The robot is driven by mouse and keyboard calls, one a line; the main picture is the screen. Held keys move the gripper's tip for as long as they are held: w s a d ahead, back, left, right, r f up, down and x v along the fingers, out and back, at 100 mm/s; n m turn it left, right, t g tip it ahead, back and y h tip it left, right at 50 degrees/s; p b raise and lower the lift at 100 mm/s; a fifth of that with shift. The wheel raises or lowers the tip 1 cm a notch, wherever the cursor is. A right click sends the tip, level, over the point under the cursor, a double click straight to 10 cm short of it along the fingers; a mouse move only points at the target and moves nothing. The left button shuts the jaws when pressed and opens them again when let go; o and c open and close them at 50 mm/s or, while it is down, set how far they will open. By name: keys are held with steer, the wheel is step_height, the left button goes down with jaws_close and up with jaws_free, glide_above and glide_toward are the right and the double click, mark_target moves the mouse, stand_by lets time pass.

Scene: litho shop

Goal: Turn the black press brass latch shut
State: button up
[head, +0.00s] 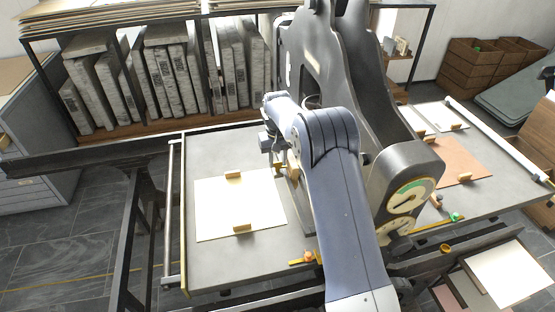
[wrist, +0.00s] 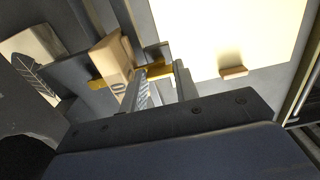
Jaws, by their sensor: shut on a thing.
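The black press (head: 325,50) stands over a grey bed (head: 205,265). In the wrist view, a flat brass latch (wrist: 160,70) runs between the two fingers of my gripper (wrist: 161,75), and they are shut on it. Its brass also shows left of the fingers, partly behind a wooden block (wrist: 113,60) marked with a number. In the head view my gripper (head: 277,158) is beside the press frame, and my arm hides much of the latch. I cannot tell the latch's exact angle.
A cream sheet (head: 215,205) with small wooden blocks lies on the bed. Another brass piece with an orange knob (head: 307,257) is at the bed's front edge. Dials (head: 408,197) are on the press at right. Stone slabs (head: 165,80) fill the rack behind.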

steer(key=o, duration=0.7)
steer(key=shift+r, duration=0.1)
step_height(320, 180, up, 11)
steer(key=b, duration=0.1)
steer(key=shift+f, duration=0.2)
step_height(320, 180, down, 11)
steer(key=shift+p, duration=0.55)
steer(key=shift+r+m, duration=0.1)
steer(key=shift+m, duration=0.2)
